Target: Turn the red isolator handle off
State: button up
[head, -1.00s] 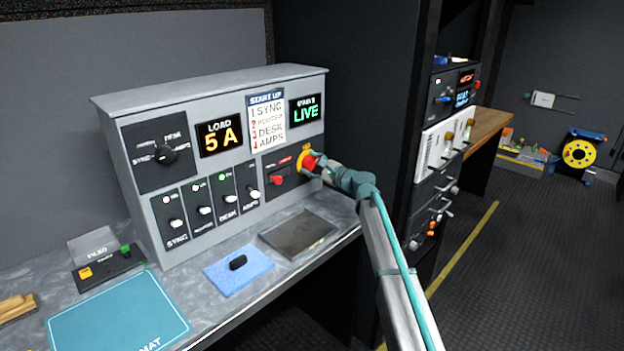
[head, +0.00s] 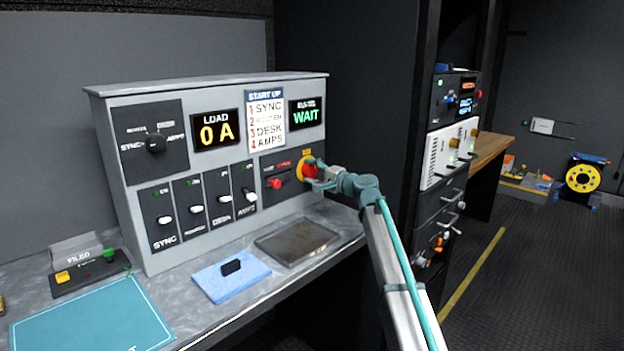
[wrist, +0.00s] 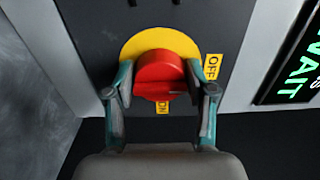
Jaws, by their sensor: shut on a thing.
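The red isolator handle (head: 310,169) sits on a round yellow plate at the right end of the grey console's front. In the wrist view the red handle (wrist: 160,75) stands between my two fingers, with the yellow plate (wrist: 140,44) behind it. A yellow OFF label (wrist: 212,66) is beside the right finger and an ON label (wrist: 162,107) is below the handle. My gripper (wrist: 161,92) is shut on the handle; it also shows in the head view (head: 320,176), partly covering the handle. I cannot tell exactly which way the handle points.
The console's load display (head: 215,130) reads 0 A and another display (head: 306,113) reads WAIT. A small red switch (head: 276,183) is just left of the handle. A dark tray (head: 296,242) and a blue pad (head: 231,276) lie on the bench below.

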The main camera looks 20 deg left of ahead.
dwell(0.3)
jog(key=o, duration=1.1)
jog(key=shift+o, duration=0.2)
jog(key=v, duration=1.2)
